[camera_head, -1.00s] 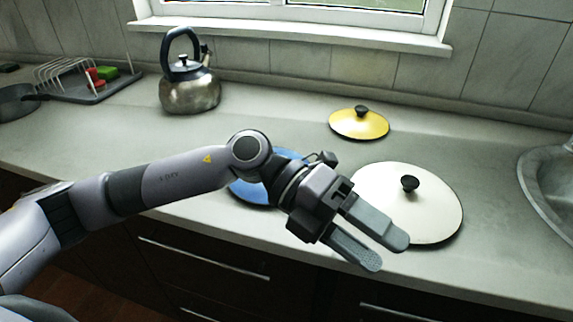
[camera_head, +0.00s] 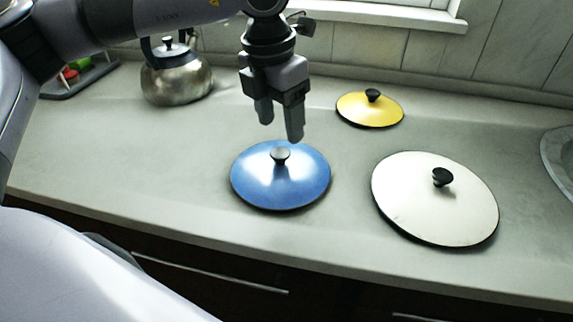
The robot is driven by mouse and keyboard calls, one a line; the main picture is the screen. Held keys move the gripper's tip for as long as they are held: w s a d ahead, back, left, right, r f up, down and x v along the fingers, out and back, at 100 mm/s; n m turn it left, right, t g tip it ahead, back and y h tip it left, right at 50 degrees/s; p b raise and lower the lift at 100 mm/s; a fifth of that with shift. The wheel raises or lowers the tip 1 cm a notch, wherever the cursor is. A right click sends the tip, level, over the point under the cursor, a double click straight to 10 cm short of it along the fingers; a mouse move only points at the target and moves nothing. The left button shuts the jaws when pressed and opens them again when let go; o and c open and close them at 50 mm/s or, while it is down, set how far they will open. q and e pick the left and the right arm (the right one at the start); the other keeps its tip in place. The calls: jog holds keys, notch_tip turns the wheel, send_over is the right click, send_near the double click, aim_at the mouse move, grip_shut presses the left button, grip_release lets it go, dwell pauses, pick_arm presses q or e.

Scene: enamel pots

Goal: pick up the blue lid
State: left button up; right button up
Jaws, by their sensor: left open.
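The blue lid (camera_head: 255,185) lies flat on the grey counter, with its dark round knob (camera_head: 280,155) upright at the centre. My left gripper (camera_head: 280,131) points down above the lid's far edge, close over the knob in the picture. Its two fingers are apart with nothing between them. It does not appear to touch the lid or knob. My right gripper is not in view.
A white lid (camera_head: 420,210) lies to the right and a yellow lid (camera_head: 365,111) behind it. A metal kettle (camera_head: 178,82) stands at the back left. A sink (camera_head: 560,155) is at the right edge. The counter (camera_head: 130,170) left of the blue lid is clear.

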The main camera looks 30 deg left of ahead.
aim_at(280, 152)
pick_arm(q)
jog(key=shift+w+a+f, duration=0.1)
jog(key=shift+a, duration=0.05)
jog(key=f, duration=0.6)
jog(key=shift+w+a+f, duration=0.1)
jog(key=shift+w+f, duration=0.1)
jog(key=shift+f, duration=0.2)
jog(key=c, duration=1)
